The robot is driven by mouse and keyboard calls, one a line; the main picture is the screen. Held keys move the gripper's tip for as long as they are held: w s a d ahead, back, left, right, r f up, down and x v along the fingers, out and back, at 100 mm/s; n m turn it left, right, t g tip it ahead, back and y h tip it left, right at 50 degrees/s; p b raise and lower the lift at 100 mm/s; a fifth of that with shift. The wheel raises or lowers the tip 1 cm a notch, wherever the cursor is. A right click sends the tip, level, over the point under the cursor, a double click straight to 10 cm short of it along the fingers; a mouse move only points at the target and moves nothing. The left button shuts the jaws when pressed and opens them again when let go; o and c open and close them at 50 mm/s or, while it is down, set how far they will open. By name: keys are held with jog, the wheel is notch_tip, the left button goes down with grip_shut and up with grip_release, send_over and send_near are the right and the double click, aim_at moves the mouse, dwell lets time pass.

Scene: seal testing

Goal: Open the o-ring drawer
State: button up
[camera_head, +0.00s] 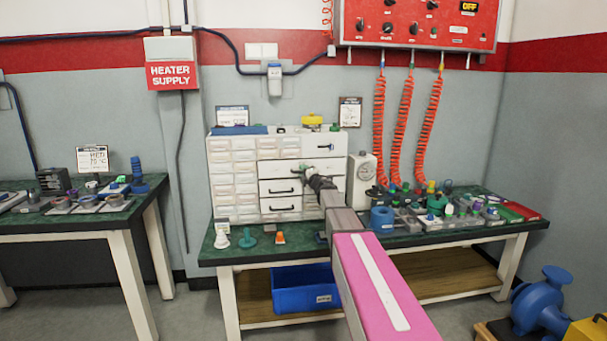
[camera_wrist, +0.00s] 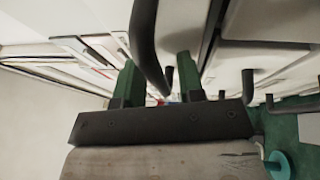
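A white drawer cabinet (camera_head: 232,178) stands on the green bench. Its wide drawers have dark bar handles; two lower ones show at the middle handle (camera_head: 281,191) and the bottom handle (camera_head: 282,208). I cannot read which is the o-ring drawer. My gripper (camera_head: 307,169) is at the cabinet front, by the upper wide drawer, whose handle is mostly hidden by it. In the wrist view, its green fingers (camera_wrist: 157,85) are apart, with a dark curved handle (camera_wrist: 147,45) passing between them. I cannot tell whether they touch it. No drawer clearly stands out.
The green bench (camera_head: 245,250) holds small coloured parts in front of the cabinet. A white gauge box (camera_head: 362,172) stands right of it, beside my arm. A blue bin (camera_head: 303,291) sits on the shelf below. Crowded fittings (camera_head: 440,207) fill the bench's right side.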

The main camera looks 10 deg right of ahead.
grip_shut()
jog(key=shift+s, duration=0.1)
jog(key=s, duration=1.7)
jog(key=shift+s, duration=0.4)
jog(key=shift+o, duration=1)
grip_release()
